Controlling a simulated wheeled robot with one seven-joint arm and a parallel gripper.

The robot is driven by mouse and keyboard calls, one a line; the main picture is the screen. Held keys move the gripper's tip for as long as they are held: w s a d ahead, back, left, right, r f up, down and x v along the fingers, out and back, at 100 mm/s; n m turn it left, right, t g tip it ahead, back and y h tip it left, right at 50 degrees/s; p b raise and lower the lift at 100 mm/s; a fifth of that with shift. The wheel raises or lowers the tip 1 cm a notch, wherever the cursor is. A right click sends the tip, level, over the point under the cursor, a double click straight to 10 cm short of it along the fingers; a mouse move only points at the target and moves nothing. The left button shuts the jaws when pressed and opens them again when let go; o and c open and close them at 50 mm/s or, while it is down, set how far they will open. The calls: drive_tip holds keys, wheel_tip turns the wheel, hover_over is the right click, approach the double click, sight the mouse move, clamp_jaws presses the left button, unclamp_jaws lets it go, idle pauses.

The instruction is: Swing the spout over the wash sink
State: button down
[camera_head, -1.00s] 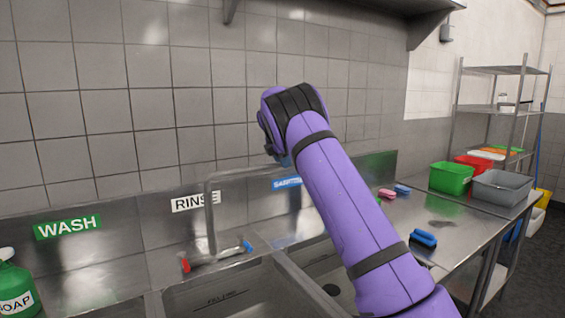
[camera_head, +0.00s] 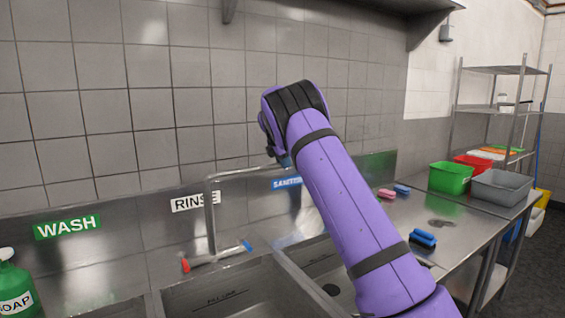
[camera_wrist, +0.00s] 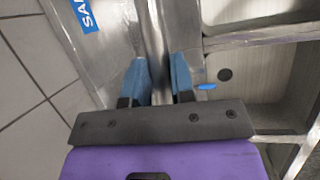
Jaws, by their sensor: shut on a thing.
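The faucet's grey metal spout (camera_head: 210,215) rises behind the rinse basin (camera_head: 225,290). Its top bends right and runs toward my arm, on the sanitize side, away from the green WASH sign (camera_head: 67,227) at left. In the wrist view, the spout tube (camera_wrist: 153,25) passes between the two blue fingers of my gripper (camera_wrist: 157,80), which is shut on it. In the head view my gripper is mostly hidden behind my purple arm. The wash sink lies below the WASH sign, and its basin is largely out of view.
The faucet base has a red handle (camera_head: 185,265) and a blue handle (camera_head: 247,246). A green soap bottle (camera_head: 14,290) stands at far left. Blue brushes (camera_head: 423,239) and green (camera_head: 451,177) and grey (camera_head: 502,187) bins are at right. A wall shelf (camera_head: 400,8) hangs above.

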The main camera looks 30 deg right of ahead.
drive_tip(key=s+a+m+g, duration=0.2)
drive_tip(key=s+a+m, duration=0.3)
drive_tip(key=s, duration=0.6)
drive_tip(key=s+a+m+g, duration=0.2)
drive_tip(key=s+a+m, duration=0.4)
drive_tip(key=s+a, duration=0.3)
drive_tip(key=s, duration=0.3)
drive_tip(key=shift+s+g, duration=0.2)
drive_tip(key=shift+g, duration=0.2)
drive_tip(key=c, duration=1)
unclamp_jaws()
drive_tip(key=v, duration=1)
drive_tip(key=shift+r, duration=0.4)
